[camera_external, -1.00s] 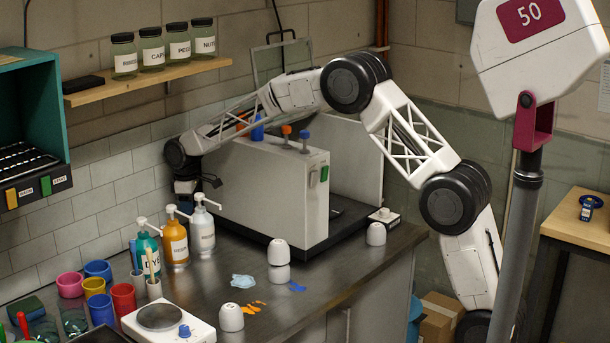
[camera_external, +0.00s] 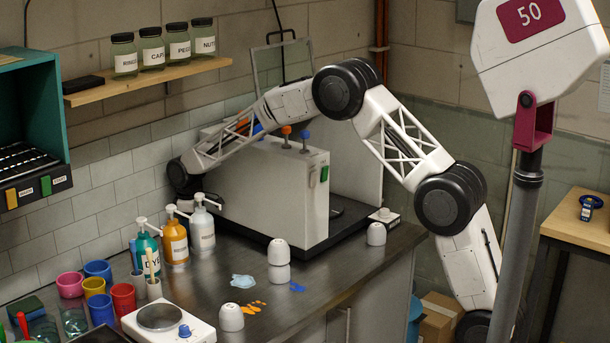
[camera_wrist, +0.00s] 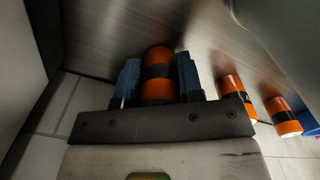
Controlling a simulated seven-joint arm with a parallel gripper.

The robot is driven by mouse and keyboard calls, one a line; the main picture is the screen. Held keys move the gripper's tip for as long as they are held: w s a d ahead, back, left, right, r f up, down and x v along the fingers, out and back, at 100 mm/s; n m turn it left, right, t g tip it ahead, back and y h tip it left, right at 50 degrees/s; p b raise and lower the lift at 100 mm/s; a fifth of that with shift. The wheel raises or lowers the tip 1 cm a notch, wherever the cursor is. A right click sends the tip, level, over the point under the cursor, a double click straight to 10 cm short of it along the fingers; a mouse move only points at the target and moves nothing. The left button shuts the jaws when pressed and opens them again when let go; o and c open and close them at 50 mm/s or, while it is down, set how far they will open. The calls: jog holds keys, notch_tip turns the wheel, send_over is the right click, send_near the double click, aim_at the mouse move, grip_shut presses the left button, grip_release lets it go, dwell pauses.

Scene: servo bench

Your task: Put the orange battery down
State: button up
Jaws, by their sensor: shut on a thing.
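An orange battery (camera_wrist: 157,90) with a dark band sits between the two blue fingers of my gripper (camera_wrist: 158,66) in the wrist view, and the fingers are shut on it. The metal bench top is close behind it; I cannot tell whether the battery touches it. Two more orange batteries with dark bands, a nearer one (camera_wrist: 234,90) and a farther one (camera_wrist: 283,117), are to the right of my gripper. In the external view my gripper is hidden at the far side of the bench, behind the bottles and the white machine (camera_external: 262,190).
The white machine stands close to the right of my wrist in the external view. Pump bottles, including an orange one (camera_external: 175,242) and a white one (camera_external: 202,232), stand in front. The tiled wall (camera_external: 110,185) is close behind. White cups (camera_external: 279,252) stand on the bench.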

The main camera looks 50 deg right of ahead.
jog(key=shift+f, duration=0.15)
jog(key=o, duration=1)
jog(key=shift+o, duration=0.2)
notch_tip(320, 180, up, 12)
jog(key=shift+r, duration=0.15)
dwell(0.6)
